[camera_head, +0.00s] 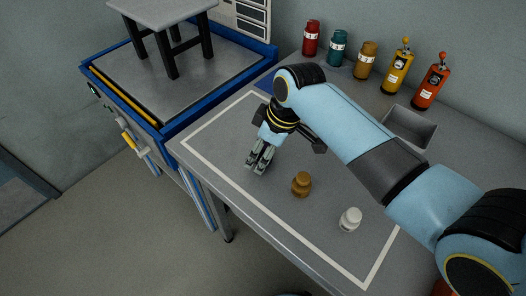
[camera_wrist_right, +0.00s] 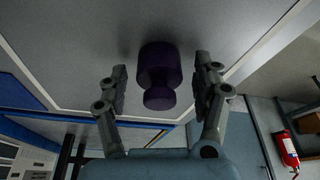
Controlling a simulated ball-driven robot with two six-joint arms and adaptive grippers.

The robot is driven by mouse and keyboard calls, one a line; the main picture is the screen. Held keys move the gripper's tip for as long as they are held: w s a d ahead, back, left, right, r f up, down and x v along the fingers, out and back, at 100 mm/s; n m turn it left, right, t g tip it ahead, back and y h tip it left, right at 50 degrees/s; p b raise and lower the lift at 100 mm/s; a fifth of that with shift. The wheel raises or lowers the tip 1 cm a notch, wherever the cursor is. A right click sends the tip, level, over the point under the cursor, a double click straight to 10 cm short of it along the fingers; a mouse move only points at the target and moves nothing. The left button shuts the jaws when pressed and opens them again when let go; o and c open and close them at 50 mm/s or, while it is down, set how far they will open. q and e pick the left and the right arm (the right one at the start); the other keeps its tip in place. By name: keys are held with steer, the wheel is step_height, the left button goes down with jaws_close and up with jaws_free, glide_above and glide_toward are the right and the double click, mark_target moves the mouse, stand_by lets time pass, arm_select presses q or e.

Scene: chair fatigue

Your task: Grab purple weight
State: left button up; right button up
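The purple weight (camera_wrist_right: 160,68) shows in the right wrist view, between the two fingers of my right gripper (camera_wrist_right: 160,82). A gap is visible between the weight and each finger. It has a wide body and a narrower knob that points toward the palm. In the head view my right gripper (camera_head: 259,163) reaches down over the table inside the white outline, and the purple weight is hidden behind it. The right gripper is open. My left gripper is in neither view.
A brown weight (camera_head: 301,184) and a white weight (camera_head: 350,219) stand to the right of the gripper on the grey table (camera_head: 225,152). A grey tray (camera_head: 410,127) and several bottles are at the back. A blue-edged platform with a stool (camera_head: 163,22) is at the left.

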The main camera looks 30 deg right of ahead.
jaws_close()
steer(key=shift+r, duration=0.2)
